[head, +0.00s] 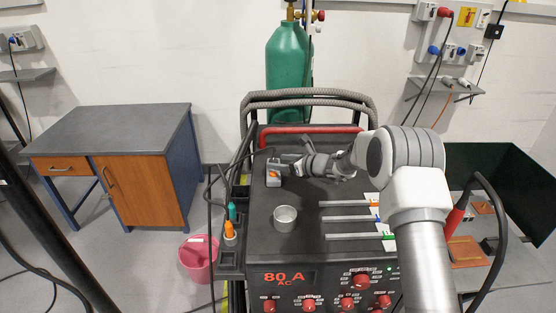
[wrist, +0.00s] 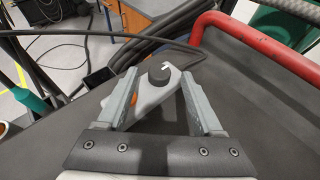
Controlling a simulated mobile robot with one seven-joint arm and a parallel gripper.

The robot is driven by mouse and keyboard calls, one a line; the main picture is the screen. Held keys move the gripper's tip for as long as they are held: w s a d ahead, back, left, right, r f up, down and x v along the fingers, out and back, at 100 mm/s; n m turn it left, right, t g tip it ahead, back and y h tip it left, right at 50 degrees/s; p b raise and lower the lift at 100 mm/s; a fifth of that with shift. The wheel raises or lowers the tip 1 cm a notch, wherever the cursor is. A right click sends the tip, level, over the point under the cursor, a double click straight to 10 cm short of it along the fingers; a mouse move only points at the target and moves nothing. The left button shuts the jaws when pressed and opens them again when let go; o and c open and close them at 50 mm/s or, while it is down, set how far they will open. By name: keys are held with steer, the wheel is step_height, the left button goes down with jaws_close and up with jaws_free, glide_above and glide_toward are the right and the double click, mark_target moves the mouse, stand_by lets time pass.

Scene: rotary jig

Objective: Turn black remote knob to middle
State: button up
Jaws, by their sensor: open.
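The remote (head: 273,173) is a small grey box with an orange part, on the left of the black machine top in the head view. In the wrist view the grey remote (wrist: 152,100) lies between my fingers, with its black knob (wrist: 161,75) near the fingertips. The knob has a white mark on top. My gripper (wrist: 158,80) is open, with one finger on each side of the remote and knob. I cannot tell whether a finger touches the remote. In the head view my gripper (head: 284,167) is beside the remote, and the knob is too small to make out.
A red bar (head: 310,130) runs along the back of the machine top, with grey hoses behind it. A metal cup (head: 285,218) and several grey rods (head: 350,219) stand or lie nearer the front. Black cables (wrist: 90,40) run past the remote. A green cylinder (head: 289,60) stands behind.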

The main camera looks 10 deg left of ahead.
steer(key=shift+w+a+f, duration=0.3)
steer(key=shift+a, duration=0.25)
steer(key=shift+c, duration=0.3)
jaws_close()
